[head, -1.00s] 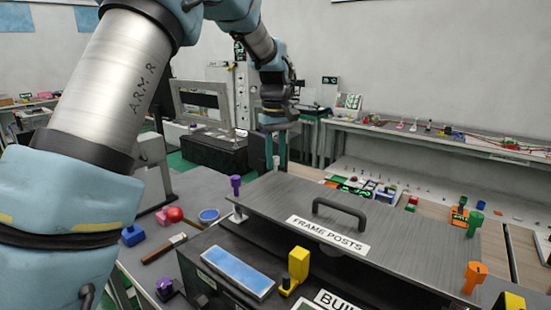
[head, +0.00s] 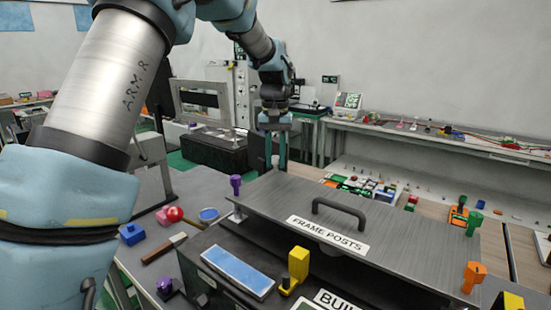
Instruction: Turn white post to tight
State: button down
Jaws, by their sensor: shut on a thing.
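The white post (head: 275,160) stands at the far corner of the grey metal plate (head: 385,220) labelled "FRAME POSTS". Only a small pale part of it shows between the fingers. My gripper (head: 275,162) points down from above, with one teal finger on each side of the post, shut on it. The post's lower end and any tight mark are too small or hidden to see.
A purple post (head: 236,186), a green post (head: 474,223) and an orange post (head: 474,276) stand at the plate's other corners. A dark handle (head: 339,213) rises from the plate. A yellow lever (head: 297,267) stands in front.

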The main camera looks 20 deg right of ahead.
dwell(0.3)
jog(key=c, duration=0.7)
grip_release()
notch_tip(320, 180, up, 11)
jog(key=b, duration=0.3)
jog(key=shift+f, duration=0.1)
